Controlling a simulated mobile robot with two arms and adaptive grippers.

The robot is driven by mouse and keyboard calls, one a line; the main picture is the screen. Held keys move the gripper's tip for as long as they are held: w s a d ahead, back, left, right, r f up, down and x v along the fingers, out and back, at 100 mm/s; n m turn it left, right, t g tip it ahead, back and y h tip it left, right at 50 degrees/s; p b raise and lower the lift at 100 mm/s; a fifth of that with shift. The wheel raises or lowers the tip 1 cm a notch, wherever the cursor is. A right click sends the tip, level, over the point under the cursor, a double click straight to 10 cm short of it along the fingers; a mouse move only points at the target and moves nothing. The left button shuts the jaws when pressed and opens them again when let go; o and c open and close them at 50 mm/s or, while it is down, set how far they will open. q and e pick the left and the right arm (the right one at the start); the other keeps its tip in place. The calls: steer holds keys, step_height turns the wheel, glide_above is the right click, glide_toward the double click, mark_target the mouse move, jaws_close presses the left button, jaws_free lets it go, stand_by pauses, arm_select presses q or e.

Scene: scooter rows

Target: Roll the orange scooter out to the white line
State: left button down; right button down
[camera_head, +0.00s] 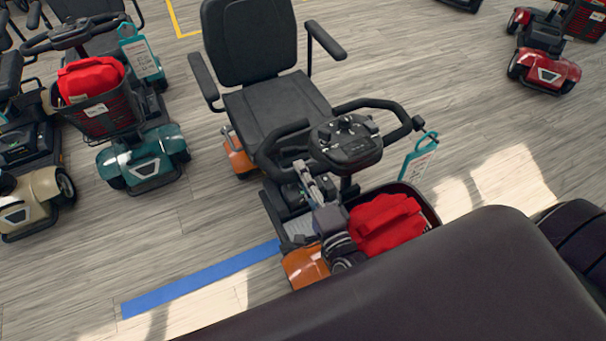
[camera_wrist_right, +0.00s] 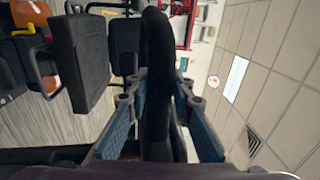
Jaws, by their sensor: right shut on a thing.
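The orange scooter (camera_head: 305,266) stands in the middle of the head view, with a black seat (camera_head: 275,115), a black looped handlebar (camera_head: 268,160) and a front basket holding a red bag (camera_head: 385,224). A teal tag (camera_head: 417,160) hangs from its handlebar. My right gripper (camera_head: 307,178) reaches up past the basket and is shut on the handlebar. In the right wrist view the black bar (camera_wrist_right: 158,70) runs between the blue fingers of the right gripper (camera_wrist_right: 160,95). My left gripper is not in view. No white line shows clearly.
A blue floor stripe (camera_head: 200,281) runs left from the orange scooter's front. A teal scooter (camera_head: 145,160) and a beige one (camera_head: 38,193) stand at left. A red scooter (camera_head: 545,70) is at upper right. Floor between them is clear. A yellow line (camera_head: 176,22) lies behind.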

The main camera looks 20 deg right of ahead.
steer(key=shift+w, duration=0.1)
steer(key=c, duration=1.7)
jaws_free()
steer(key=shift+s, duration=0.2)
steer(key=s, duration=1.1)
steer(key=shift+s+d+f, duration=0.2)
steer(key=shift+s+f, duration=0.05)
